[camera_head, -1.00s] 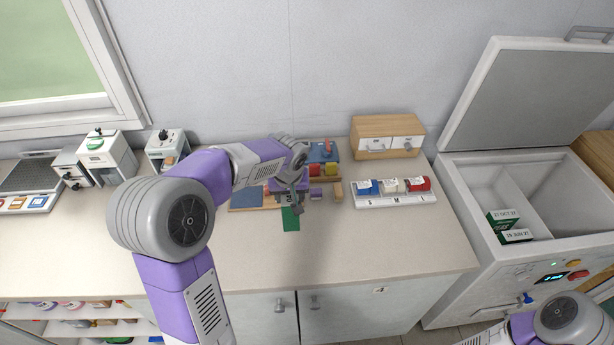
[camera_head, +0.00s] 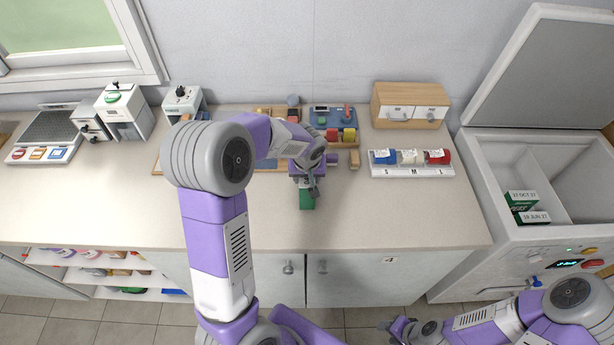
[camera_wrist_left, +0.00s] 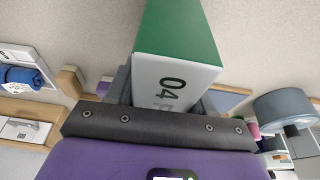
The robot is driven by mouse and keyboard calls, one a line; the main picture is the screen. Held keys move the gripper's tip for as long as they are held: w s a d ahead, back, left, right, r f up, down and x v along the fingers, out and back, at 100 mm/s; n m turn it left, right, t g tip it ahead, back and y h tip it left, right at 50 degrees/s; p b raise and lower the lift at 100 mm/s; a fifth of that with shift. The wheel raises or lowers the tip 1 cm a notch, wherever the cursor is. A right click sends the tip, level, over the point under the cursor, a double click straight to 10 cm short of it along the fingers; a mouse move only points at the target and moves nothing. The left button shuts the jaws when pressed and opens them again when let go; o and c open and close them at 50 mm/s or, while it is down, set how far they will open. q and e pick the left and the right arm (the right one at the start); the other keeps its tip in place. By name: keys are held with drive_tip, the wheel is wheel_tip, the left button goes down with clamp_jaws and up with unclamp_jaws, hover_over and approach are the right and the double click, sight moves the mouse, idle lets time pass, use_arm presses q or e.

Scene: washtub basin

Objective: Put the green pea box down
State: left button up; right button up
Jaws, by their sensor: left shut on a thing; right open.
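The green pea box (camera_head: 307,201) is in my left gripper (camera_head: 308,184) over the front middle of the counter (camera_head: 400,220). In the left wrist view the box (camera_wrist_left: 182,32) shows a green side and a white end marked "04", the rest of that print cut off. The left gripper (camera_wrist_left: 165,92) is shut on it, with a dark finger on each side. I cannot tell whether the box touches the counter. My right gripper (camera_head: 391,329) is open and empty at the bottom, low in front of the cabinets.
An open chest freezer (camera_head: 470,190) on the right holds two green boxes (camera_head: 522,201) with date labels. A rack marked S, M, L (camera_head: 411,171) and a wooden drawer box (camera_head: 410,104) stand behind. Small trays and blocks lie beyond my left gripper. The counter's front strip is clear.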

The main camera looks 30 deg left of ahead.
use_arm(q)
drive_tip(key=o, duration=0.9)
drive_tip(key=shift+f, duration=0.1)
drive_tip(key=shift+c, duration=0.2)
drive_tip(key=o, duration=0.4)
